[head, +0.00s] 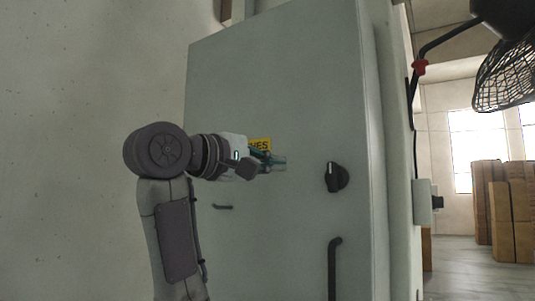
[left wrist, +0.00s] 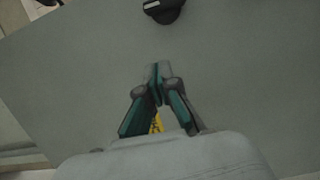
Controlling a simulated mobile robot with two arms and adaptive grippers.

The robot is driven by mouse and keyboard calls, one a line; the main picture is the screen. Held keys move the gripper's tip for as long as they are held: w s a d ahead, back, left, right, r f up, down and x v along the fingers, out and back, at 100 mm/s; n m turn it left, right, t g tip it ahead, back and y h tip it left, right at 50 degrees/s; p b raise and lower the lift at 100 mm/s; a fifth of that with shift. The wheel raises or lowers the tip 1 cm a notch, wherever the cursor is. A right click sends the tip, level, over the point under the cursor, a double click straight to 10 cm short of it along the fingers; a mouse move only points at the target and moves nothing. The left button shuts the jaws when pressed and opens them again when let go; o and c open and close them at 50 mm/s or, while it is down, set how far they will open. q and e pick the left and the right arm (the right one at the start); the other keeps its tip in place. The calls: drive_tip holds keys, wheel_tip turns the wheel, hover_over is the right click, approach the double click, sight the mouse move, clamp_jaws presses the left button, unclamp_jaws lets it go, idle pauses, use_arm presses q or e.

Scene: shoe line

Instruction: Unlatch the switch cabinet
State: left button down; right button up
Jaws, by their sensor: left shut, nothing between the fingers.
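The switch cabinet (head: 310,75) is a tall grey-green box with its door closed. A black rotary knob (head: 336,177) with a light mark sits on the right part of its door, and it also shows at the top edge of the left wrist view (left wrist: 164,9). A dark bar handle (head: 333,270) is below the knob. My left gripper (head: 279,162) is shut and empty in front of the door, left of the knob and apart from it. In the left wrist view its fingertips (left wrist: 161,68) are together, pointing toward the knob. My right gripper is not in view.
A yellow label (head: 260,144) is on the door, partly hidden behind my left gripper. A small dark handle (head: 222,207) is lower left on the door. A caged fan (head: 503,75) hangs at upper right. Cardboard boxes (head: 512,215) stand far right beyond open floor.

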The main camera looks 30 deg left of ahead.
sight(342, 178)
use_arm(q)
drive_tip(key=p+x, duration=0.2)
drive_tip(key=x, duration=0.4)
drive_tip(key=shift+r, duration=0.1)
drive_tip(key=d+p, duration=0.1)
drive_tip(key=d, duration=0.3)
drive_tip(key=shift+s+p, duration=0.25)
drive_tip(key=shift+p, duration=0.1)
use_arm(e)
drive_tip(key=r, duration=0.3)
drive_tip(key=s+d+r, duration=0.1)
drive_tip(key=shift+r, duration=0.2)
use_arm(q)
drive_tip(key=shift+w+a, duration=0.1)
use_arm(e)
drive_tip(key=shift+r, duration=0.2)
use_arm(q)
drive_tip(key=shift+w+m, duration=0.1)
drive_tip(key=shift+m, duration=0.2)
drive_tip(key=shift+s+p, duration=0.25)
drive_tip(key=shift+p, duration=0.15)
drive_tip(key=shift+w, duration=0.1)
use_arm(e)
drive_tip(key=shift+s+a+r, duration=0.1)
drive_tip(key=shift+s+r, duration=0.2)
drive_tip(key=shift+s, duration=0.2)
